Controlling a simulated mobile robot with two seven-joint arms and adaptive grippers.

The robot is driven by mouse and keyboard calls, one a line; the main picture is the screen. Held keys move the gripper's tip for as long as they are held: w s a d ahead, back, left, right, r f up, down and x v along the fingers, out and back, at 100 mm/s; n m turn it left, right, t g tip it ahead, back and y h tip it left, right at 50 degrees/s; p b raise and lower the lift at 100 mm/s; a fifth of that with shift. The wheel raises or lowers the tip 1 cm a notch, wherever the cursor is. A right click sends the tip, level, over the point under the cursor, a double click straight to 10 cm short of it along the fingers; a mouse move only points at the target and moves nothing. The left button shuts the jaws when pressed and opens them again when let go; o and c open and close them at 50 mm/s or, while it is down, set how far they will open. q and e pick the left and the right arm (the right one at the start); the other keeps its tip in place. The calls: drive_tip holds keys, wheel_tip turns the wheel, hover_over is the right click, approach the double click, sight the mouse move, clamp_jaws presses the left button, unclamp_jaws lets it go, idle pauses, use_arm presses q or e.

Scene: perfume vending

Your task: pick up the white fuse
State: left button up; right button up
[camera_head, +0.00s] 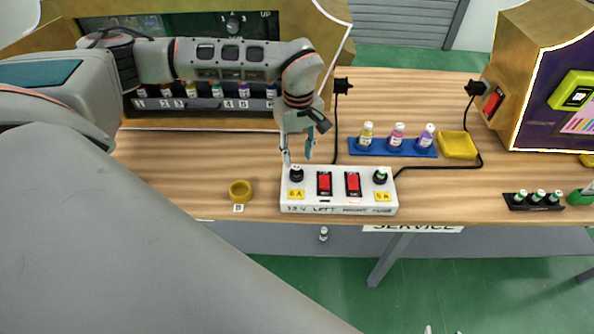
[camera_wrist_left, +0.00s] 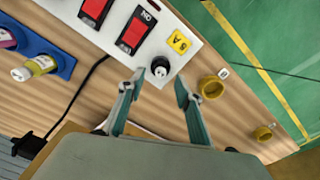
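A white fuse box (camera_head: 338,198) with two red switches stands at the table's front edge. In its left socket, by the yellow 6 A label, sits a fuse with a black body and a small whitish top (camera_head: 297,175); this fuse (camera_wrist_left: 160,67) also shows in the left wrist view. My left gripper (camera_head: 299,160) is open just above it. In the left wrist view its fingers (camera_wrist_left: 159,86) are spread, with the fuse between and slightly beyond the tips. Nothing is held. Two small pale tips at the head view's bottom edge may be my right gripper; this is unclear.
A green-topped fuse (camera_head: 380,176) sits in the box's right socket. A yellow ring cup (camera_head: 240,190) stands left of the box. Behind are a blue perfume tray (camera_head: 392,150) and a yellow tray (camera_head: 458,146). A black rack (camera_head: 534,206) holds green-topped pieces at right. Black cables cross the table.

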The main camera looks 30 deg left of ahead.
sight(297, 167)
use_arm(q)
drive_tip(key=shift+a+f, duration=0.2)
drive_tip(key=shift+f, duration=2.15)
clamp_jaws()
drive_tip(key=shift+r, duration=0.15)
